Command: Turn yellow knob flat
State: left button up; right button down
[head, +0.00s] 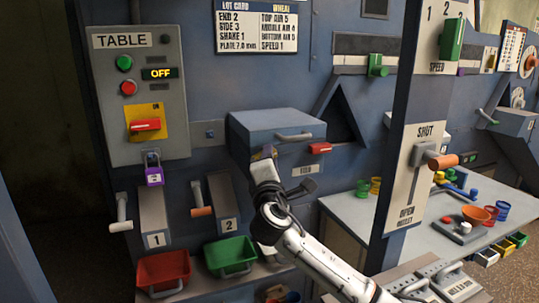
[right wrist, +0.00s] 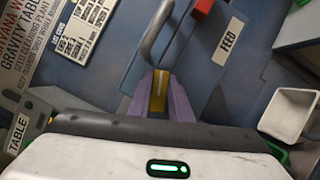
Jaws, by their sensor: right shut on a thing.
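The yellow knob (right wrist: 159,90) shows in the right wrist view as a narrow yellow bar between the two purple fingers of my right gripper (right wrist: 161,96). The fingers are shut on it, one on each side. In the head view my right gripper (head: 264,153) is at the lower left front of the blue-grey feed box (head: 275,122) and hides the knob. I cannot tell the knob's angle on the panel. My left gripper is in neither view.
Beside my right gripper are the feed box's grey handle (head: 294,137) and a red knob (head: 320,148). A red bin (head: 163,271) and a green bin (head: 230,256) stand below. A blue post (head: 398,150) rises to the right, before a table with small cups.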

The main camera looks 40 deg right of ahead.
jog(key=shift+f+m+g+y+p, duration=0.15)
jog(key=shift+m+g+p, duration=0.25)
jog(key=shift+m, duration=0.55)
jog(key=shift+r+m+g+y+p, duration=0.1)
jog(key=shift+m+g+y+p, duration=0.1)
jog(key=shift+m+p, duration=0.55)
jog(key=shift+d+f+m, duration=0.1)
jog(key=shift+m, duration=0.2)
jog(key=c, duration=1.6)
grip_release()
jog(key=shift+s, duration=0.1)
jog(key=b+v, duration=0.1)
jog(key=v, duration=0.9)
